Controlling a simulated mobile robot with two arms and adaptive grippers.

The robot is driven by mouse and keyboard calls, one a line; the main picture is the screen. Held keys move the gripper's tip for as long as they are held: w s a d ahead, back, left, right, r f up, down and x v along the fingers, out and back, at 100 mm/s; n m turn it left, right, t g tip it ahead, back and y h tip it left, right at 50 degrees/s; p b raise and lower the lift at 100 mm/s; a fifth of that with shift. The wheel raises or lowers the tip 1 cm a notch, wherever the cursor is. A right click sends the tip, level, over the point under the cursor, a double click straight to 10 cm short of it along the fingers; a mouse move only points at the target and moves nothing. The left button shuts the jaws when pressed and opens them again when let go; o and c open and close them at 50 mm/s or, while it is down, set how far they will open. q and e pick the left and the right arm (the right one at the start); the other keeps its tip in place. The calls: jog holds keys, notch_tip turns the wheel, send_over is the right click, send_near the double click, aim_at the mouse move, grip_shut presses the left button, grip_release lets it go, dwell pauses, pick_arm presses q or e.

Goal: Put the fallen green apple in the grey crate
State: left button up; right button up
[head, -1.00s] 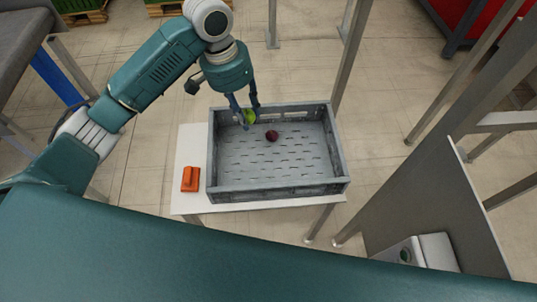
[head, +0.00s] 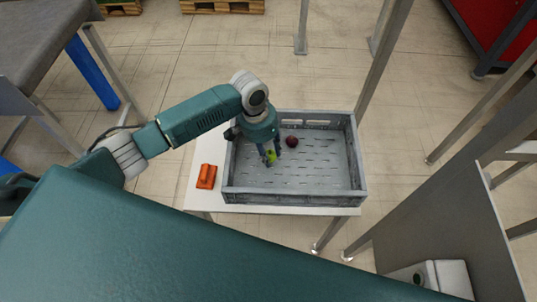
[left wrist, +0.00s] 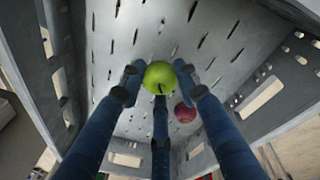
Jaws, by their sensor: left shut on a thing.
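The green apple (head: 271,156) is between the fingers of my left gripper (head: 272,155), inside the grey crate's outline in the head view. The left wrist view shows the green apple (left wrist: 158,78) between the blue fingers of my left gripper (left wrist: 158,85), which is shut on it. The crate's slotted floor lies beyond the apple; I cannot tell whether the apple touches it. The grey crate (head: 295,197) stands on a white table. My right gripper is not in view.
A dark red fruit (head: 292,142) lies on the crate floor close to my left gripper; it also shows in the left wrist view (left wrist: 185,113). An orange object (head: 206,176) lies on the white table (head: 199,196) left of the crate. The crate's right half is clear.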

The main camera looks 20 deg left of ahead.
pick_arm(q)
jog(key=shift+f, duration=0.8)
jog(key=o, duration=1)
jog(key=shift+f, duration=0.1)
notch_tip(320, 180, up, 12)
jog(key=a, duration=0.2)
jog(key=shift+s, duration=0.15)
jog(key=shift+s, duration=0.1)
